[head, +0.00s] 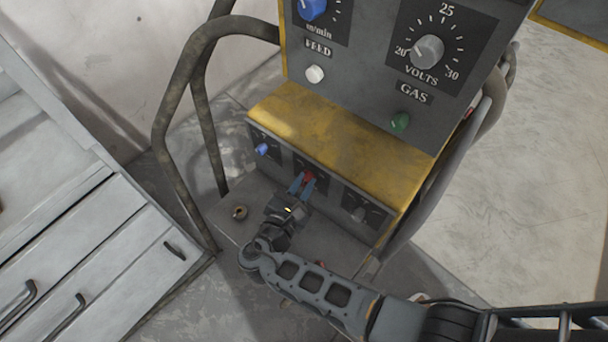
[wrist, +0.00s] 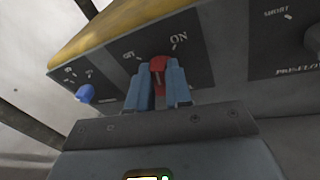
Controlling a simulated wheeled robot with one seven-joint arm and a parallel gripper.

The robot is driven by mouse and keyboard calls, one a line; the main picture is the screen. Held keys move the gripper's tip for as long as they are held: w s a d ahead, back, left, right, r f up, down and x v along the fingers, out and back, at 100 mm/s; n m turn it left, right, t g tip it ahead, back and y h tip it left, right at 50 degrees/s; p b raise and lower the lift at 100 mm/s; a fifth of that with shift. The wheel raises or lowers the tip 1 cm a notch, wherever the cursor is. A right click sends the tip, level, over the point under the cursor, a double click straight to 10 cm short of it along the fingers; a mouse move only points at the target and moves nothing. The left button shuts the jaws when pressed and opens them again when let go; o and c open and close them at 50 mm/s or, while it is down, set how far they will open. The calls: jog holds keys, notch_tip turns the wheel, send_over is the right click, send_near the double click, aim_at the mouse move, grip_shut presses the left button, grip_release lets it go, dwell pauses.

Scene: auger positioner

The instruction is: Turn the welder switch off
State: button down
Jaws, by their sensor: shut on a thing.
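The welder (head: 340,130) is a grey and yellow machine with knobs on its front. The red switch (head: 308,177) sits in the middle of the lower panel; in the wrist view the red switch (wrist: 158,66) lies between the labels OFF on the left and ON on the right. It looks about upright, with its top between the two marks. My gripper (head: 301,184) is at the switch, with its blue fingers shut on it from both sides; the gripper (wrist: 159,82) also shows in the wrist view. The fingers hide the switch's lower part.
A blue knob (wrist: 86,93) is left of the switch and a grey knob (head: 358,214) is right of it. A bent metal rail (head: 166,130) stands at the welder's left. A grey drawer cabinet (head: 100,250) is at the left. A hose (head: 440,180) runs along the right side.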

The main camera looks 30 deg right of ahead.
jog(key=n+p, duration=0.2)
jog(key=n+g+p, duration=0.1)
jog(key=shift+w+r+p, duration=0.25)
jog(key=shift+r+p, duration=0.1)
jog(key=shift+r, duration=0.05)
jog(key=shift+w+a+f+n+g+p, duration=0.15)
jog(key=shift+n+g+p, duration=0.35)
jog(key=shift+n, duration=0.6)
jog(key=shift+w+f+n+g+p, duration=0.15)
jog(key=shift+n+g+p, duration=0.35)
jog(key=shift+n, duration=0.6)
jog(key=shift+w+a+f+n+g+p, duration=0.15)
jog(key=shift+n+g+p, duration=0.35)
jog(key=shift+n, duration=0.6)
jog(key=shift+d, duration=0.1)
jog(key=c, duration=1.1)
grip_release()
jog(key=shift+o, duration=0.2)
